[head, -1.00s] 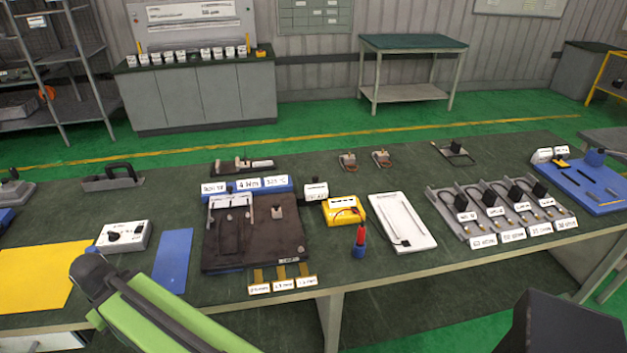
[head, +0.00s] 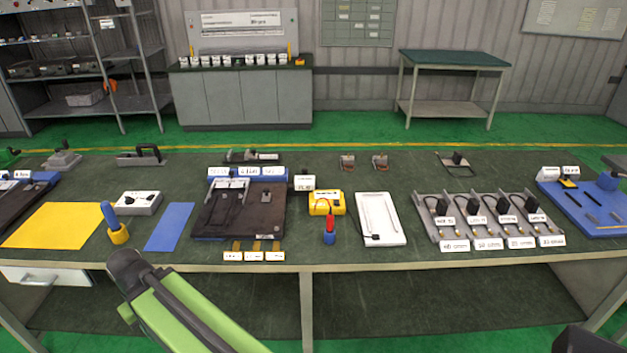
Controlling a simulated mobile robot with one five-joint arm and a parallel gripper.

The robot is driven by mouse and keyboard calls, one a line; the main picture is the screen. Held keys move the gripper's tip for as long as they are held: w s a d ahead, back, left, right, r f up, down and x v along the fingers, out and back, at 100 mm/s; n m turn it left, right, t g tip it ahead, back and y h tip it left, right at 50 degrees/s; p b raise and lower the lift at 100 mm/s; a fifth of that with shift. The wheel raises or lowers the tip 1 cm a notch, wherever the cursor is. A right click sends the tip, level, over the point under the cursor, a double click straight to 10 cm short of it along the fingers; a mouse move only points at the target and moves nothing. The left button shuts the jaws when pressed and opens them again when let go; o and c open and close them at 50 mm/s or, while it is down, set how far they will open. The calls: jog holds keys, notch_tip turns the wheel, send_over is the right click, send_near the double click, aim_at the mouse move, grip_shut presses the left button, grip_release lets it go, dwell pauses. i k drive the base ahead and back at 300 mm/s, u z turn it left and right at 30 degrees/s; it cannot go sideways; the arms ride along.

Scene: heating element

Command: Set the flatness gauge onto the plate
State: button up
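No label for the flatness gauge is readable, so I cannot tell surely which thing it is. A dark bar with a raised handle (head: 140,157) lies at the back left of the bench. A long grey bar tool (head: 251,156) lies further right. A dark square plate on a blue base (head: 265,220) sits mid-bench, with a grey bracket on its left half and a small grey block on its right. A white rectangular plate (head: 380,212) lies to its right, with a dark piece at its lower left. My green arm reaches in from the bottom; my gripper is not visible.
A yellow mat (head: 55,225), blue mat (head: 169,227), white box (head: 138,203) and blue-handled tool in a yellow base (head: 115,225) lie left. A yellow box (head: 326,203) and red-and-blue tool (head: 329,228) stand mid-bench. A row of fixtures (head: 485,213) lies right.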

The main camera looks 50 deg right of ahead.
aim_at(304, 182)
jog(key=z, duration=0.2)
jog(key=i, duration=0.85)
jog(key=u, duration=0.1)
